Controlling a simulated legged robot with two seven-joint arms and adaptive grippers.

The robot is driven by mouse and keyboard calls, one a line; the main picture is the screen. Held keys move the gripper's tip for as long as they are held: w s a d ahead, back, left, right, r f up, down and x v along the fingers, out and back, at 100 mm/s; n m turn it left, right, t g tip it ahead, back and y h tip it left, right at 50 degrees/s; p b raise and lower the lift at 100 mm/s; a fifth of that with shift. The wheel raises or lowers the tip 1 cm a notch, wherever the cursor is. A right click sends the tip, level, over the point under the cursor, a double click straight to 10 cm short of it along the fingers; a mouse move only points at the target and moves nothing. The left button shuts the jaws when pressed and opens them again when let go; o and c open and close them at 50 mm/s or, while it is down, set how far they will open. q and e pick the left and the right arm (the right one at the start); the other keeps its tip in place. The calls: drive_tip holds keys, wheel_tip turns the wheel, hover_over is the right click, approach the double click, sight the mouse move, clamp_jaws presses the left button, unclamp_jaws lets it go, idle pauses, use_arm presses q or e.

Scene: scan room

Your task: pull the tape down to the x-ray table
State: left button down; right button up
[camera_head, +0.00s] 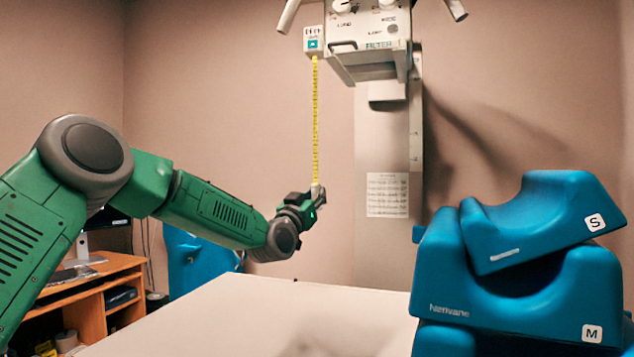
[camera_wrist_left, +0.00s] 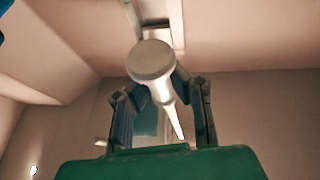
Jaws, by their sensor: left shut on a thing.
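The yellow tape (camera_head: 315,120) hangs straight down from a small white box (camera_head: 314,42) on the x-ray head (camera_head: 368,45). Its lower end is at my left gripper (camera_head: 316,196), which is shut on the tape's pale end piece. In the left wrist view, a pale round-headed piece (camera_wrist_left: 152,62) with a narrow stem sits between the fingers of the left gripper (camera_wrist_left: 160,98). The gripper is above the far part of the white x-ray table (camera_head: 250,310), with a clear gap between them. My right gripper is not in view.
Blue padded supports marked S (camera_head: 530,225) and M (camera_head: 520,295) are stacked at the right. A wooden desk (camera_head: 115,290) and a blue object (camera_head: 190,262) stand behind the table at left. The visible tabletop is clear left of the supports.

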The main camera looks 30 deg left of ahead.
use_arm(q)
wheel_tip(320, 180, down, 27)
drive_tip(key=b, duration=1.2)
drive_tip(key=shift+r, duration=0.1)
drive_tip(key=c, duration=1.6)
unclamp_jaws()
drive_tip(key=shift+s, duration=0.1)
drive_tip(key=shift+o, duration=0.8)
drive_tip(key=shift+s+r, duration=0.1)
drive_tip(key=shift+r, duration=0.05)
drive_tip(key=s+d, duration=0.1)
drive_tip(key=s, duration=1.2)
drive_tip(key=shift+f, duration=0.45)
